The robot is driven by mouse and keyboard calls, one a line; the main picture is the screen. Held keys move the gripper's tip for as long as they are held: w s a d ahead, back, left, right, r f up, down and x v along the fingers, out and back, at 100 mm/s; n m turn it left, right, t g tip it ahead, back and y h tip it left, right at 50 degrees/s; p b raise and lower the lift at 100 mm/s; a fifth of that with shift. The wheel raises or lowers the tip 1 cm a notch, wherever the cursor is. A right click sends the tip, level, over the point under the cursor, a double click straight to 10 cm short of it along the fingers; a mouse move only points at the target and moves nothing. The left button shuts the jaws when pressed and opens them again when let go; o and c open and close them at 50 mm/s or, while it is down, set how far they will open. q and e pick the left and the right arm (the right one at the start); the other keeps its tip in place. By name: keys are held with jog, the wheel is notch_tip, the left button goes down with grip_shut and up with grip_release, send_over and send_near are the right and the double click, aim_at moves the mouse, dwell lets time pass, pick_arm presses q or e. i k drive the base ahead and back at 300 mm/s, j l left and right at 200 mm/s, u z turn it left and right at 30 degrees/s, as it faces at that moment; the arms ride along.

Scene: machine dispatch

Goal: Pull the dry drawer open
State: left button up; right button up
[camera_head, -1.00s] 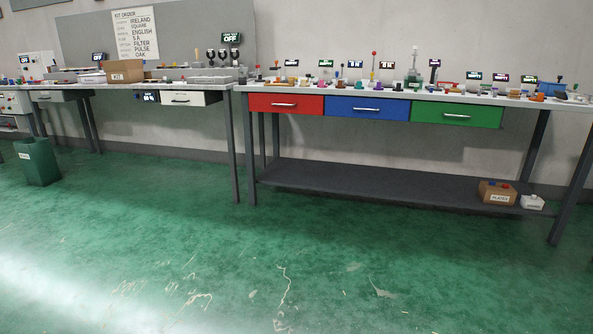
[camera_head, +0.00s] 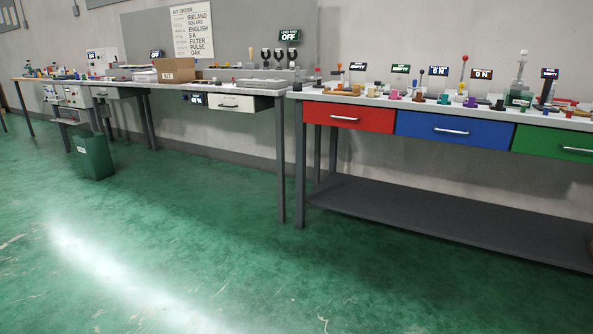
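Several drawers show under the benches in the head view, and I cannot read on any of them which is the dry drawer. A white drawer (camera_head: 233,103) with a dark handle hangs under the left bench and looks slightly out. A grey drawer (camera_head: 104,92) is further left under the same bench. A red drawer (camera_head: 348,117), a blue drawer (camera_head: 455,130) and a green drawer (camera_head: 555,144) with pale handles sit flush under the right bench. Neither of my grippers is in view.
A green bin (camera_head: 93,156) stands on the floor at the left. A box marked KIT (camera_head: 177,71) is on the left bench. The right bench has a low grey shelf (camera_head: 420,212) and legs at its left end. The green floor in front is clear.

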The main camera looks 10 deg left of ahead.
aim_at(225, 102)
jog(key=i+j+u, duration=0.15)
jog(key=i+u, duration=0.2)
jog(key=i, duration=0.15)
jog(key=i+u, duration=0.7)
jog(key=i, duration=0.25)
jog(key=l, duration=0.1)
